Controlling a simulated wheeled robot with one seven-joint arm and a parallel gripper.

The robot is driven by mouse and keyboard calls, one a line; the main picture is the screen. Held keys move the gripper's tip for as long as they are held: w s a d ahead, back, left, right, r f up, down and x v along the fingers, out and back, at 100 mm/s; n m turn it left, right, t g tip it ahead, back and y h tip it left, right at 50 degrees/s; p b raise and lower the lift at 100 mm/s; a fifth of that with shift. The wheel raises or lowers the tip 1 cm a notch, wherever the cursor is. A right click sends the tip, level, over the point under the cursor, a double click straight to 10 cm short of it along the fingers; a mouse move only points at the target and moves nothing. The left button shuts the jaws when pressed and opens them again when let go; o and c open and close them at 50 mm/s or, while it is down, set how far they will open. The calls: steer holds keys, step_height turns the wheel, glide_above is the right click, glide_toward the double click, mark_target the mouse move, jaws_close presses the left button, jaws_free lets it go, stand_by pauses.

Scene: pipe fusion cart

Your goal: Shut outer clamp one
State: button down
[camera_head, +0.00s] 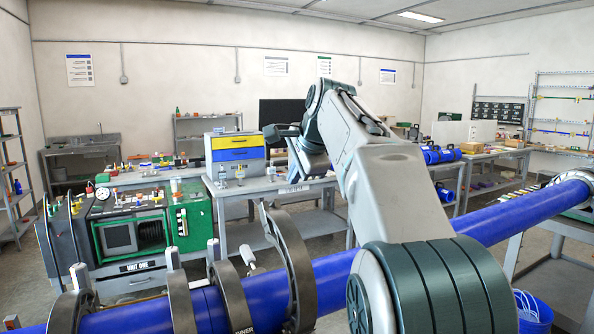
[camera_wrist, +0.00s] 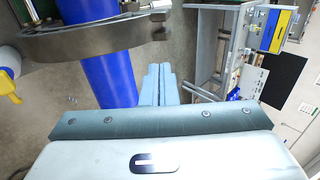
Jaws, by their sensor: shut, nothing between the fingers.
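A blue pipe (camera_head: 335,277) runs across the lower head view through several grey ring clamps. The rightmost clamp (camera_head: 287,262) has a large curved arm raised above the pipe, apparently open; I cannot read a label on it. The ring to its left (camera_head: 231,296) carries the word "INNER". In the wrist view, my gripper (camera_wrist: 158,84) is shut and empty, its fingers beside the blue pipe (camera_wrist: 106,80). A grey clamp arm (camera_wrist: 85,42) crosses the pipe beyond the fingertips, apart from them in the picture. In the head view, my arm hides part of the pipe.
A green-framed unit marked "UNIT ONE" (camera_head: 133,238) stands behind the clamps at left. A bench with a yellow and blue drawer box (camera_head: 237,153) is farther back. A yellow-tipped white part (camera_wrist: 10,86) shows at the wrist view's left edge. Bare floor shows between the benches.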

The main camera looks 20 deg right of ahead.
steer(key=x, duration=0.3)
steer(key=p+x, duration=0.1)
steer(key=x, duration=0.5)
steer(key=shift+w+a, duration=0.15)
steer(key=shift+w, duration=0.35)
steer(key=shift+w, duration=0.1)
